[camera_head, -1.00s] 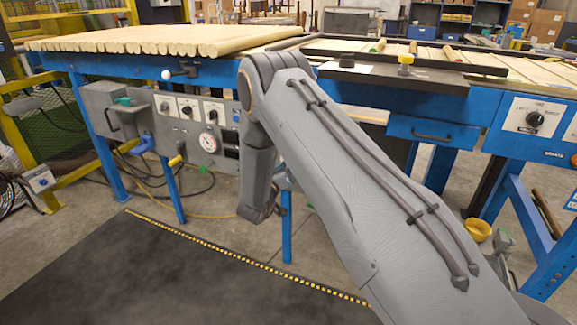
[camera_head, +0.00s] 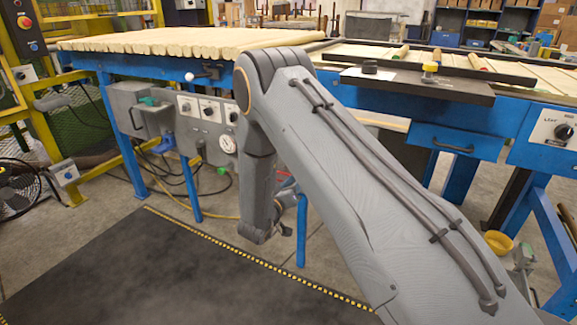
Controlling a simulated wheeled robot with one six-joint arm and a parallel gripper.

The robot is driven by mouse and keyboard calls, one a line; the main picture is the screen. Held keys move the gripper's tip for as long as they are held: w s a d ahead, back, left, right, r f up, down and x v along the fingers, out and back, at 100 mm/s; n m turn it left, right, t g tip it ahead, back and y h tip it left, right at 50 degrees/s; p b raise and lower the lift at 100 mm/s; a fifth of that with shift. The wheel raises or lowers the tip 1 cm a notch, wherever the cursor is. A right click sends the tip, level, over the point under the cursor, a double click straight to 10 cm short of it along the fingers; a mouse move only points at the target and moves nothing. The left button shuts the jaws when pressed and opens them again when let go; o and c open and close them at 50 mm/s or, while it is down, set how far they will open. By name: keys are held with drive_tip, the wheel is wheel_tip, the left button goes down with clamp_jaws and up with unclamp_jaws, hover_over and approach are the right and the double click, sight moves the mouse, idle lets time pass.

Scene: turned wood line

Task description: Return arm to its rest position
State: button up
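My arm (camera_head: 365,190) reaches from the lower right up to its elbow, and its forearm (camera_head: 256,180) hangs down in front of the blue workbench. The wrist end shows near the picture's middle, low beside the bench leg. Only a small part of what seems to be my gripper (camera_head: 285,229) shows past the forearm. Its fingers cannot be made out, so I cannot tell whether it is open or shut. I see no object held there.
The blue workbench (camera_head: 90,60) carries a row of pale wooden rods (camera_head: 190,42). A dark plate (camera_head: 415,82) holds a black knob and a yellow knob. A black mat (camera_head: 150,275) covers the floor ahead. A fan (camera_head: 18,190) stands at the left.

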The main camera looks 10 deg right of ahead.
drive_tip(key=s+a+r+n+g+y, duration=0.2)
drive_tip(key=s+a+r+g+y, duration=0.4)
drive_tip(key=s+a+r+y, duration=0.4)
drive_tip(key=s+d+r+g, duration=0.2)
drive_tip(key=s+d+g, duration=0.1)
drive_tip(key=s, duration=0.8)
drive_tip(key=s+d+r+g, duration=0.2)
drive_tip(key=s+d+g, duration=0.1)
drive_tip(key=s, duration=0.8)
drive_tip(key=s+d+r+g, duration=0.3)
drive_tip(key=s, duration=0.8)
drive_tip(key=d+r+m+p, duration=0.1)
drive_tip(key=d+r+p, duration=0.4)
drive_tip(key=p, duration=0.8)
drive_tip(key=shift+w+d+r, duration=0.2)
drive_tip(key=shift+d+r, duration=0.15)
drive_tip(key=shift+r, duration=0.1)
